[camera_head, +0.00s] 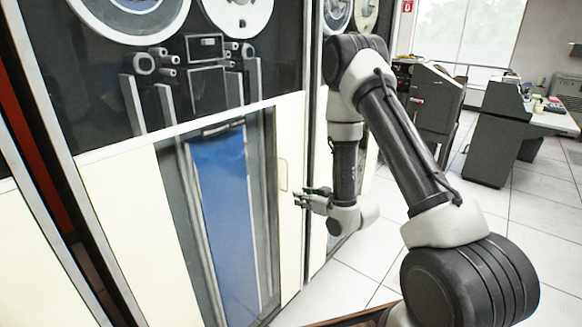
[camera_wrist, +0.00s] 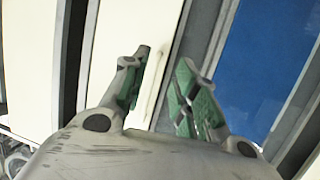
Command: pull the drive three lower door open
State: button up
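The lower door (camera_head: 290,130) of the tape drive is a cream panel with a tall blue window (camera_head: 222,200). It looks flush with the cabinet front. A small pale handle (camera_head: 283,175) sits on its right cream strip. My gripper (camera_head: 300,197) is just in front of that strip, slightly below and right of the handle. In the wrist view my gripper (camera_wrist: 164,88) shows two green-padded fingers apart, with nothing clearly held between them. The cream door face and blue window (camera_wrist: 262,60) lie beyond the fingertips. Whether the fingers touch the door or handle I cannot tell.
Tape reels (camera_head: 238,8) and dark upper glass are above the door. Another cabinet stands at the left, past a dark gap. A grey console (camera_head: 430,105) and a desk (camera_head: 500,130) stand at the right. White tiled floor (camera_head: 375,265) is clear between them and the drive.

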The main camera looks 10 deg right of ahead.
notch_tip(320, 180, up, 7)
jog(key=w+t+y, duration=0.1)
jog(key=w+t, duration=0.1)
jog(key=t, duration=0.1)
jog(key=x, duration=0.7)
jog(key=shift+a+r, duration=0.1)
jog(key=shift+a, duration=0.3)
grip_shut()
